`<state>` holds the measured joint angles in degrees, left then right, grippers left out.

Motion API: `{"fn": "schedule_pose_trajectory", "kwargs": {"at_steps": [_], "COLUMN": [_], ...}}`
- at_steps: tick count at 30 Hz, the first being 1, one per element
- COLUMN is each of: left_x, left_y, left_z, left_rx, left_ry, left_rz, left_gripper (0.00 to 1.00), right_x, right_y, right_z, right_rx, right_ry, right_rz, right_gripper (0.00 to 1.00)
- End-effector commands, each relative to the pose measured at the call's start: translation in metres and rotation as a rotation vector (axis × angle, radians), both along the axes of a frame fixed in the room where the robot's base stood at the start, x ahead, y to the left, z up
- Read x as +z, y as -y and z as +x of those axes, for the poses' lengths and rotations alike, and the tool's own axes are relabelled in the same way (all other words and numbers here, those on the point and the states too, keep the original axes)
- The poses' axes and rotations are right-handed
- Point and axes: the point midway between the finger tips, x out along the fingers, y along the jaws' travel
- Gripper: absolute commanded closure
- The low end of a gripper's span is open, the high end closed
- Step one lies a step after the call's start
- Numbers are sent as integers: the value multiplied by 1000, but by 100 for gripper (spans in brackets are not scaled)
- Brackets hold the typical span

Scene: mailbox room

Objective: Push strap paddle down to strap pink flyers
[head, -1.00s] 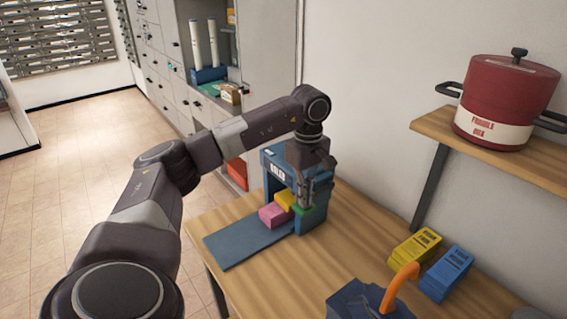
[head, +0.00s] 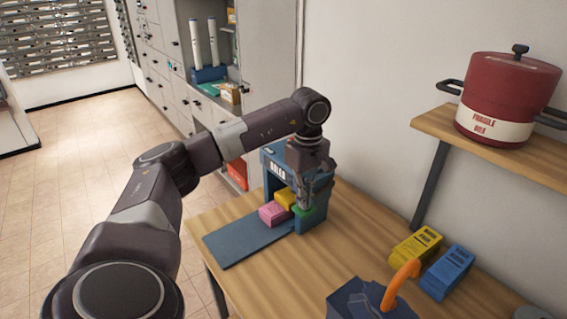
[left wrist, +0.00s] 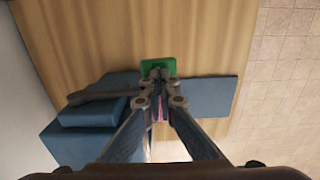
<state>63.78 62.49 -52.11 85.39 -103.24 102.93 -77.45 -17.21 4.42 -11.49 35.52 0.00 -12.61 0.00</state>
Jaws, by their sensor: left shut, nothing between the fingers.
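The blue strapping machine (head: 270,165) stands on the wooden table, with its flat blue bed (head: 245,243) reaching out to the left. The pink flyers (head: 272,214) lie on the bed at the machine's opening, against a yellow block (head: 285,197). The green strap paddle (head: 304,211) is at the machine's right side; it also shows in the left wrist view (left wrist: 158,64). My left gripper (head: 306,204) is shut and empty, pointing down with its fingertips at the paddle. Whether they touch is hard to tell. My right gripper is not in view.
A yellow stack (head: 415,246) and a blue stack (head: 446,273) lie on the table at right. A dark blue object with an orange handle (head: 402,284) stands at the front. A red pot (head: 507,97) sits on the wall shelf (head: 470,140). The table's middle is clear.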

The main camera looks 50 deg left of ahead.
Motion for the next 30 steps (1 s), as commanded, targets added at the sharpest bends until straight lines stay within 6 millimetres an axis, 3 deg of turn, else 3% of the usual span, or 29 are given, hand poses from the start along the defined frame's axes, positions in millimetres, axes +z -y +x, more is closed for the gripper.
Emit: {"fn": "schedule_pose_trajectory", "kwargs": {"at_steps": [30], "left_x": [-25], "left_y": [0], "left_z": [1], "left_rx": [0], "left_ry": [-4], "left_rz": [0], "left_gripper": [100], "right_x": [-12], "right_y": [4], "right_z": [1], "right_rx": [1], "right_ry": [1], "right_rz": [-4], "right_gripper": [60]}}
